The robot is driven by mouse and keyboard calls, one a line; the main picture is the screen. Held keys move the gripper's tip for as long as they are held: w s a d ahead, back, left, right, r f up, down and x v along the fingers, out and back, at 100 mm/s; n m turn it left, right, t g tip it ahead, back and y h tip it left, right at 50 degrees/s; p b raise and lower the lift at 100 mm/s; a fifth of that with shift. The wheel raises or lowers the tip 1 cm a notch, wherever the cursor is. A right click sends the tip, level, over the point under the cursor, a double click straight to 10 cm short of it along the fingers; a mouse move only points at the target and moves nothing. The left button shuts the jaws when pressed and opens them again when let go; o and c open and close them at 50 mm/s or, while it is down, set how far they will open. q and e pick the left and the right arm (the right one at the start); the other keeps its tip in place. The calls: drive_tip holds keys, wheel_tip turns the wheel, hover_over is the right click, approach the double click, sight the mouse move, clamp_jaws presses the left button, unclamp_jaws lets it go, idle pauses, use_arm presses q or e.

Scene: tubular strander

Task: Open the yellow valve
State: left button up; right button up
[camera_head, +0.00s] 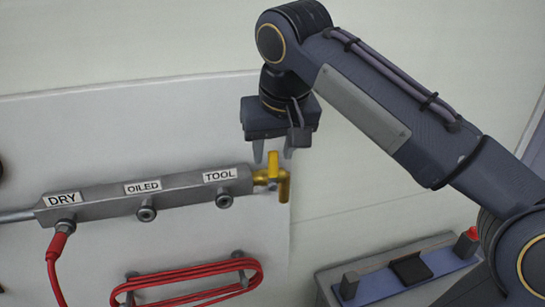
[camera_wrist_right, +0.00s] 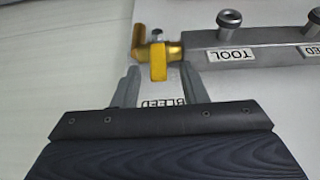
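The yellow valve (camera_head: 271,177) sits at the right end of a grey manifold bar (camera_head: 150,195) on the wall panel. Its yellow handle points across the bar's line. It also shows in the right wrist view (camera_wrist_right: 158,60), just beyond the fingertips. My right gripper (camera_head: 272,156) is open and empty, just above the valve in the head view, fingers pointing down. In the right wrist view its two fingers (camera_wrist_right: 158,78) stand apart, with the handle roughly between and ahead of them. Contact cannot be made out. My left gripper is not in view.
The bar carries labels DRY, OILED and TOOL with ports. A red hose (camera_head: 57,262) hangs from the DRY port. A coiled red hose (camera_head: 190,272) hangs below. A grey bench (camera_head: 385,262) stands at lower right. A BLEED label (camera_wrist_right: 165,102) shows between my fingers.

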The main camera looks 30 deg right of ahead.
sight(273, 172)
drive_tip(key=shift+x, duration=1.4)
drive_tip(key=shift+d, duration=0.1)
clamp_jaws()
